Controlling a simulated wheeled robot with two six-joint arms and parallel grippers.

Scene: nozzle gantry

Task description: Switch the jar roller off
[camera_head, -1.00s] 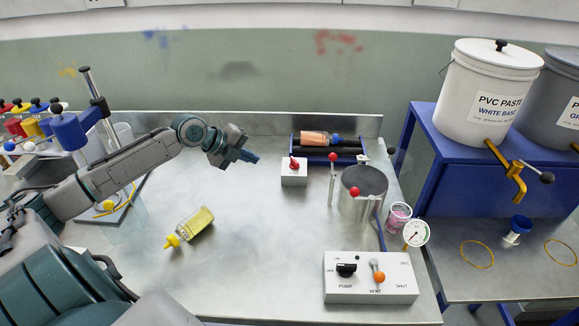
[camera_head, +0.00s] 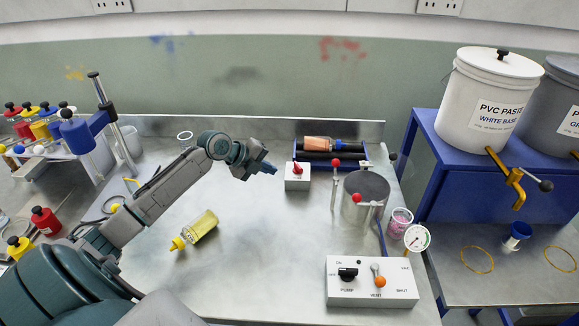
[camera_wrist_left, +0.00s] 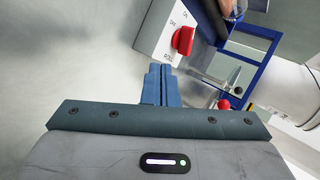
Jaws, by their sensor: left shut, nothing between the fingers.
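The jar roller (camera_head: 331,152) is a blue frame with dark rollers at the back of the bench, and an orange-brown jar (camera_head: 318,143) lies on it. A white switch box (camera_head: 297,184) with a red knob (camera_head: 297,169) stands in front of its left end. The left wrist view shows the red knob (camera_wrist_left: 183,40) and the ON and OFF marks on the box (camera_wrist_left: 152,33). My left gripper (camera_head: 272,169) is shut and empty, just left of the box and apart from it. Its closed fingertips (camera_wrist_left: 160,70) point at the box. My right gripper is not in view.
A metal pot (camera_head: 365,198) and red-balled levers stand right of the box. A control box with pump and vent controls (camera_head: 371,291) sits at the front. A yellow bottle (camera_head: 202,226) lies mid-bench. The bench centre is otherwise clear.

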